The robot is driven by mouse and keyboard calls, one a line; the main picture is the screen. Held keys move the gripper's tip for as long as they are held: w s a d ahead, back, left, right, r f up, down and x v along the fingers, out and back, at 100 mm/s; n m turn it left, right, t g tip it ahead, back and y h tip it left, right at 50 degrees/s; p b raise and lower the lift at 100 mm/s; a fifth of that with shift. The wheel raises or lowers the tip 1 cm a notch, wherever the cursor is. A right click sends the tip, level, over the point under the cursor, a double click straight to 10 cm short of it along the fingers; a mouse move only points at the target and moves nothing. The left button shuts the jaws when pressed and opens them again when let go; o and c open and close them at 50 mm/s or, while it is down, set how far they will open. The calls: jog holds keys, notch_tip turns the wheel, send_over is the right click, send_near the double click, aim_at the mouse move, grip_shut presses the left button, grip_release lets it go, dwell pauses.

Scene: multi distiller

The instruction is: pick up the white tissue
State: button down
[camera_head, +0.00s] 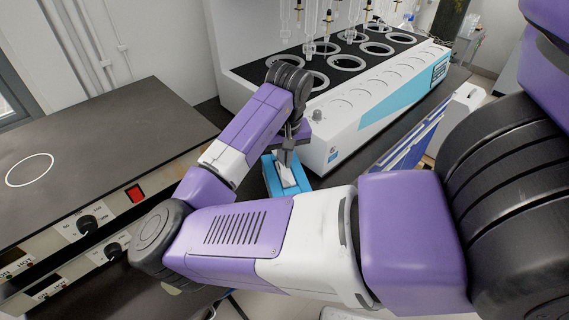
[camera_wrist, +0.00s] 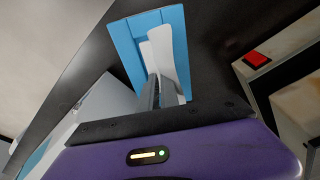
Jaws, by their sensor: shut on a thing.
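The white tissue (camera_head: 287,173) stands up out of a blue tissue box (camera_head: 270,177) on the dark bench, in front of the white distiller. My gripper (camera_head: 288,156) points down over the box, with its fingers at the tissue. In the wrist view the white tissue (camera_wrist: 163,58) rises from the opening of the blue box (camera_wrist: 124,46). My gripper (camera_wrist: 155,88) is shut on the tissue there. The tissue still overlaps the box, and I cannot tell whether its lower end is free. Part of the box is hidden by my arm in the head view.
The white multi distiller (camera_head: 350,118) with ringed openings and glassware stands close behind the box. A hotplate unit (camera_head: 100,150) with knobs and a red switch (camera_head: 135,193) is at the left. Blue racks (camera_head: 412,146) stand at the right.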

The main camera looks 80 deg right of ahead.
notch_tip(320, 180, up, 26)
jog(key=p, duration=0.9)
